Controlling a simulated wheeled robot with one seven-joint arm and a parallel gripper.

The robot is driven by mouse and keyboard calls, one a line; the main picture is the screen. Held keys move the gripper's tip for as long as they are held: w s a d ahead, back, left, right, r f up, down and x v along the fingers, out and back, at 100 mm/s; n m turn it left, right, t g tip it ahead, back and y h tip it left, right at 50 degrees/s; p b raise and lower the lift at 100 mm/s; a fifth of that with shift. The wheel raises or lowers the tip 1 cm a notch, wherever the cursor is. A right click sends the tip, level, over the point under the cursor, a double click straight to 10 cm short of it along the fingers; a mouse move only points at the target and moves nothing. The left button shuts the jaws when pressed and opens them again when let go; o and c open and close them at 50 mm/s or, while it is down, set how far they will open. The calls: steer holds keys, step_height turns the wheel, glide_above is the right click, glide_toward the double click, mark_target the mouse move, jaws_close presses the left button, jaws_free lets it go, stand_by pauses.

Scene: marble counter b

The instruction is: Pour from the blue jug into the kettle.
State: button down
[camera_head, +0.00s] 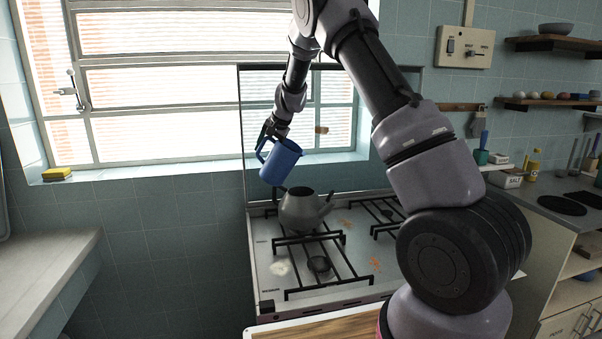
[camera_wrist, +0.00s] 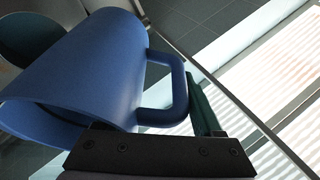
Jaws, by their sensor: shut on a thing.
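The blue jug (camera_head: 279,162) is held up in the air, tilted, above and slightly left of the kettle in the head view. In the wrist view the jug (camera_wrist: 95,70) fills the left side, with its handle (camera_wrist: 178,90) toward the gripper. My gripper (camera_head: 268,137) is shut on the jug at its handle side. The grey kettle (camera_head: 302,212) stands upright on the back left burner of the stove, its spout pointing right. A dark round opening (camera_wrist: 35,38) shows behind the jug in the wrist view. I cannot see what is inside the jug.
The white gas stove (camera_head: 262,272) has black pan supports and stands under the window. A yellow sponge (camera_head: 57,174) lies on the sill at left. A clear panel (camera_head: 243,130) rises behind the stove. Shelves and a counter with a salt box (camera_head: 507,181) are at right.

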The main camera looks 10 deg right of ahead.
mark_target(268, 160)
steer(key=shift+w+a+f+g+h+p, duration=0.1)
steer(key=shift+f+g+h+p, duration=0.15)
steer(key=shift+h, duration=0.2)
steer(key=shift+a+f+g+h+p, duration=0.1)
steer(key=shift+g+h+p, duration=0.05)
steer(key=shift+h+p, duration=0.25)
step_height(268, 160, down, 3)
steer(key=shift+d+r+n+g+h+p, duration=0.15)
steer(key=shift+g+h+p, duration=0.1)
steer(key=shift+h, duration=0.3)
steer(key=shift+r+n+g+h+p, duration=0.15)
steer(key=shift+g+h+p, duration=0.1)
steer(key=shift+h, duration=0.25)
steer(key=shift+d+f+g+h+p, duration=0.35)
steer(key=shift+g+h+p, duration=0.1)
steer(key=shift+h, duration=0.35)
steer(key=shift+s, duration=0.25)
